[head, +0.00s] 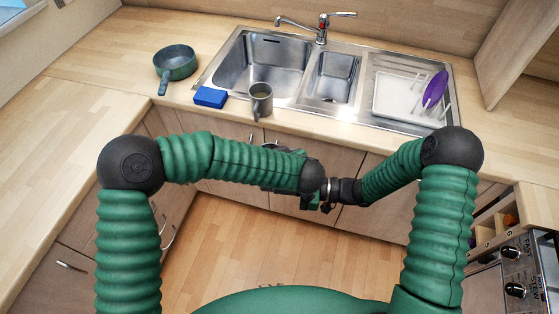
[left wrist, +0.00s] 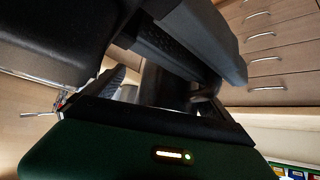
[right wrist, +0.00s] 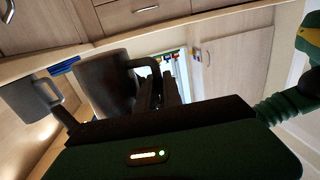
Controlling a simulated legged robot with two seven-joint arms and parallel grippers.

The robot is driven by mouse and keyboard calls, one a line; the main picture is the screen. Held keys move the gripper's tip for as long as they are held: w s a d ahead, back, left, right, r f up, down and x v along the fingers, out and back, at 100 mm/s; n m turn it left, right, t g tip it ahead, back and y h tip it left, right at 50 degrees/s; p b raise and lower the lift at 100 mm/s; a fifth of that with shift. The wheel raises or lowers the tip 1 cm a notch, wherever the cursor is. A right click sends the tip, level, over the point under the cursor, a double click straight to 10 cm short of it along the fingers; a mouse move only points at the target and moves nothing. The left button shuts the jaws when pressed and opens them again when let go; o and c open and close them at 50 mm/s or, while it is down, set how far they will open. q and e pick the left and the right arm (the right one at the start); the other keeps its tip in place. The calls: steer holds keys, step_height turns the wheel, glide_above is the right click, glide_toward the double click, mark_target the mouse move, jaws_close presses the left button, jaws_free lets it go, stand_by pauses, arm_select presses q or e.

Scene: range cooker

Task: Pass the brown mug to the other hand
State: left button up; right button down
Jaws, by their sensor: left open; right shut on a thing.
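The brown mug (right wrist: 105,82) is large and dark in the right wrist view, with its handle towards the fingers. My right gripper (right wrist: 160,88) is shut on the mug at its handle side, holding it in the air in front of the counter. My left gripper (left wrist: 140,65) is open; a dark brownish surface, probably the mug, shows between its fingers in the left wrist view. I cannot tell whether the fingers touch it. In the head view both hands meet at the middle, and my left forearm mostly hides the grippers and the mug.
A grey mug (head: 261,102) stands near the counter's front edge, beside a blue sponge (head: 210,97) and a green pan (head: 175,62). Behind are the steel sink (head: 262,65) and a white rack (head: 398,97) with a purple plate (head: 435,89). A cooker (head: 530,268) stands at the right.

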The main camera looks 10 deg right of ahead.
arm_select(q)
steer(key=shift+x, duration=0.75)
arm_select(e)
steer(key=shift+r, duration=0.1)
arm_select(q)
steer(key=shift+a, duration=0.1)
